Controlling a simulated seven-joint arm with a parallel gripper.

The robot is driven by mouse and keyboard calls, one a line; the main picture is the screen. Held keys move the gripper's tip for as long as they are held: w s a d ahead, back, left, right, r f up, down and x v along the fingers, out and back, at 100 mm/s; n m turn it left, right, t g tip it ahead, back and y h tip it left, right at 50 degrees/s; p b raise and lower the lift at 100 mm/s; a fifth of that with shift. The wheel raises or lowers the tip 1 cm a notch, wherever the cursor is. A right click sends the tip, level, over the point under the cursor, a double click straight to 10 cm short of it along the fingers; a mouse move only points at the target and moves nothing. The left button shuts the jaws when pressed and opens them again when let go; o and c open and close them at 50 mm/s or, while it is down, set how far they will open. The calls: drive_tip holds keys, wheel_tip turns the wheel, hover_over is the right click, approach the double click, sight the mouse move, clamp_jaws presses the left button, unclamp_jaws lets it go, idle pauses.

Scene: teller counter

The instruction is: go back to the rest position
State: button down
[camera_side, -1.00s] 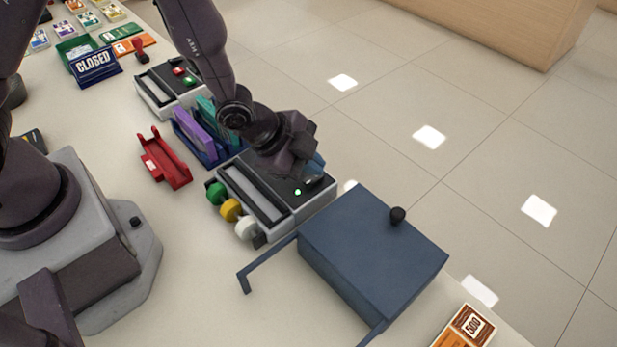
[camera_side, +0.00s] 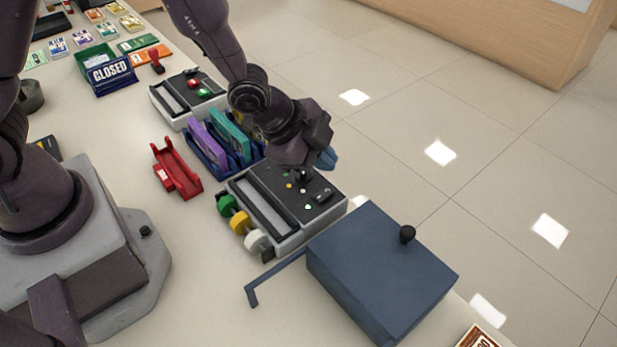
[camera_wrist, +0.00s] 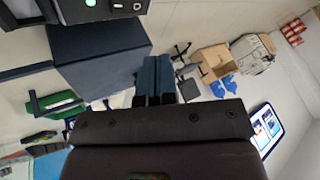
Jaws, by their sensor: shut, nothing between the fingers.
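My gripper (camera_side: 328,159) hangs in the air above the far edge of a grey device with a black top (camera_side: 291,190). Its blue fingers are shut together with nothing between them. They also show side by side in the wrist view (camera_wrist: 155,80), pointing away from the counter machines. A small dark knob stands on the device's top near a lit green light. My gripper looks clear of the device.
A dark blue box (camera_side: 380,265) with a black knob stands beside the device. A blue rack (camera_side: 208,161) holds purple and teal pieces. A red holder (camera_side: 176,170), a second grey device (camera_side: 166,109) and a CLOSED sign (camera_side: 110,75) stand on the counter. Floor lies beyond the counter.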

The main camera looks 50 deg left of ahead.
drive_tip(key=s+a+n+g, duration=0.1)
drive_tip(key=s+a+f+y, duration=0.1)
drive_tip(key=shift+s+a+n+g, duration=0.1)
drive_tip(key=shift+s+n+g, duration=0.3)
drive_tip(key=s+a+r+n, duration=0.3)
drive_tip(key=s+r, duration=0.2)
drive_tip(key=r, duration=0.2)
drive_tip(key=s+a+r+n+y, duration=0.1)
drive_tip(key=s+a+r+n, duration=0.3)
drive_tip(key=r, duration=0.4)
drive_tip(key=s+a+r+n+t+y, duration=0.1)
drive_tip(key=s+a+r+n, duration=0.3)
drive_tip(key=s+r, duration=0.2)
wheel_tip(320, 180, up, 2)
drive_tip(key=shift+s+a+r, duration=0.15)
drive_tip(key=shift+r, duration=0.1)
